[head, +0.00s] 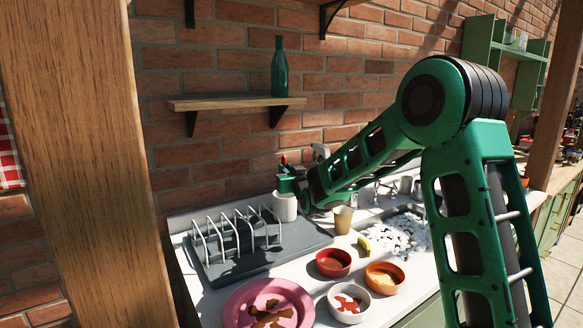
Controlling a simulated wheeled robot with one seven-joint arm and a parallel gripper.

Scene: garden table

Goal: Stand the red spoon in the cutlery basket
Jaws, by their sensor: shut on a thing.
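My gripper (288,184), green, is at the back of the counter, right of the dish rack, close above a white cylindrical holder. It is shut on the red spoon (284,160). Only a small red end shows above the jaws; the rest is hidden. The white holder (285,207), which looks like the cutlery basket, stands upright on the rear right part of the grey drain board. Its opening is hidden by the gripper, so I cannot tell whether the spoon's lower end is inside it.
A wire dish rack (235,238) stands on the grey board (215,278). In front are a stained pink plate (237,295), a red bowl (333,263), an orange bowl (384,277) and a white bowl (349,302). A tan cup (343,220) stands right. A shelf (235,103) holds a bottle (279,68).

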